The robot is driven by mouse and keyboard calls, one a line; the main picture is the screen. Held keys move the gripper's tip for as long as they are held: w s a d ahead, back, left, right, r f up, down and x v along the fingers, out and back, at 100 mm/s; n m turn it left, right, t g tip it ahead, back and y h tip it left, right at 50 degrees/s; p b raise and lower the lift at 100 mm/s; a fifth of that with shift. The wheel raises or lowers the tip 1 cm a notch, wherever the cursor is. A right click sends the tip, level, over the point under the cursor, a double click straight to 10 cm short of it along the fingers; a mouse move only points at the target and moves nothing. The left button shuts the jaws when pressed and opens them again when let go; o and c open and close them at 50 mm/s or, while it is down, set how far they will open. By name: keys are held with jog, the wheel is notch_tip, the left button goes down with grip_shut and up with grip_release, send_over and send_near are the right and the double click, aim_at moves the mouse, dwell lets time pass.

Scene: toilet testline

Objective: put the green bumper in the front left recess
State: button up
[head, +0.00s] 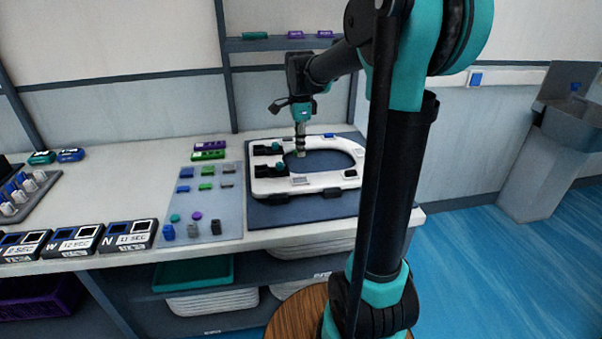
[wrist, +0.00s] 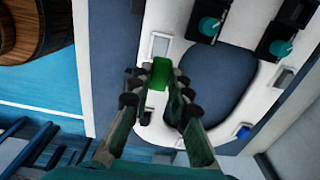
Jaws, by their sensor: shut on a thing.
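The green bumper (wrist: 160,74) is pinched between the fingertips of my gripper (wrist: 159,82) in the wrist view. It shows over the white toilet seat (wrist: 176,20); whether it touches the seat I cannot tell. In the head view my gripper (head: 300,152) points down over the opening of the seat (head: 325,183), and the bumper is not clear there. A pale grey recess (wrist: 160,48) lies just above the bumper in the wrist view, and another (wrist: 283,77) lies to the right. A recess (head: 350,173) also shows on the near right of the seat. My fingers partly cover the seat rim.
A blue bumper (wrist: 243,131) sits in the seat. Black hinges with teal knobs (head: 270,169) stand at its left. A grey tray (head: 203,201) of small blue, green and grey parts lies left of the dark mat (head: 257,214). Timer boxes (head: 75,240) line the front edge.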

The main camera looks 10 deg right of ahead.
aim_at(300, 180)
notch_tip(300, 180, down, 10)
jog(key=shift+r, duration=0.1)
dwell(0.4)
jog(key=o, duration=0.8)
notch_tip(300, 180, up, 12)
dwell(0.4)
